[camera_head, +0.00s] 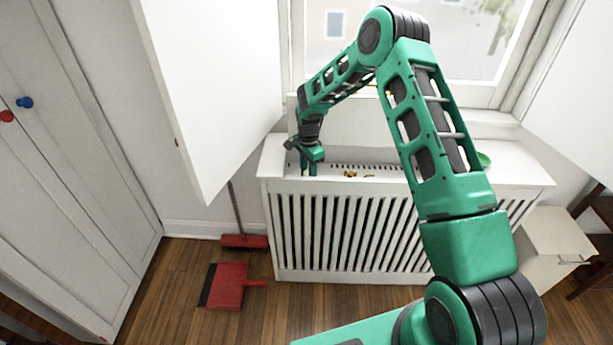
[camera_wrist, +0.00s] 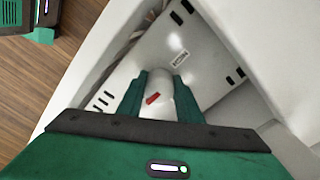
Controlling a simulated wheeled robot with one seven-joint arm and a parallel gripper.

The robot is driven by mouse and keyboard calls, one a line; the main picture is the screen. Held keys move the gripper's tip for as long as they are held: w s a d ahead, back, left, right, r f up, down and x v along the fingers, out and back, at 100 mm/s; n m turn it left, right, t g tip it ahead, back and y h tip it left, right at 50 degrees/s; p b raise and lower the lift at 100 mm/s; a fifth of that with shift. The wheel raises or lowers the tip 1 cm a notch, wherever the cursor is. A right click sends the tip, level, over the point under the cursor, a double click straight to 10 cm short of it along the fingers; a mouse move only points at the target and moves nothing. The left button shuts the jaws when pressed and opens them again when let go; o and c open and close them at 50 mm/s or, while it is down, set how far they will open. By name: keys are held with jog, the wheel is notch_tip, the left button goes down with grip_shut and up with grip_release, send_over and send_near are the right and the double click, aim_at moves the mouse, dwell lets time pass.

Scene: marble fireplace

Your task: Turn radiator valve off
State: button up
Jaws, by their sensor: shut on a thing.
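The radiator valve (camera_wrist: 160,92) shows in the wrist view as a white, rounded knob with a red mark on its side. My gripper (camera_wrist: 162,84) is shut on it, with one green finger on each side. In the head view my gripper (camera_head: 309,167) reaches down at the left end of the white slatted radiator cover (camera_head: 390,188). The valve cannot be made out in the head view. The wrist view shows the valve in a gap, in front of a white slotted panel (camera_wrist: 175,55) with a small label.
Small yellowish items (camera_head: 352,174) lie on the cover's top. A white panel (camera_head: 215,90) hangs close to the left of my arm. A red broom (camera_head: 244,241) and red dustpan (camera_head: 228,285) are on the wood floor. A white cabinet (camera_head: 556,245) stands at the right.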

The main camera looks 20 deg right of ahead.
aim_at(307, 171)
jog(key=shift+w+a+r, duration=0.2)
jog(key=shift+w, duration=0.15)
jog(key=o, duration=0.9)
jog(key=shift+o, duration=0.7)
jog(key=shift+s+f, duration=0.1)
jog(key=shift+s, duration=0.05)
jog(key=shift+d, duration=0.1)
notch_tip(307, 171, up, 11)
jog(key=shift+f, duration=0.15)
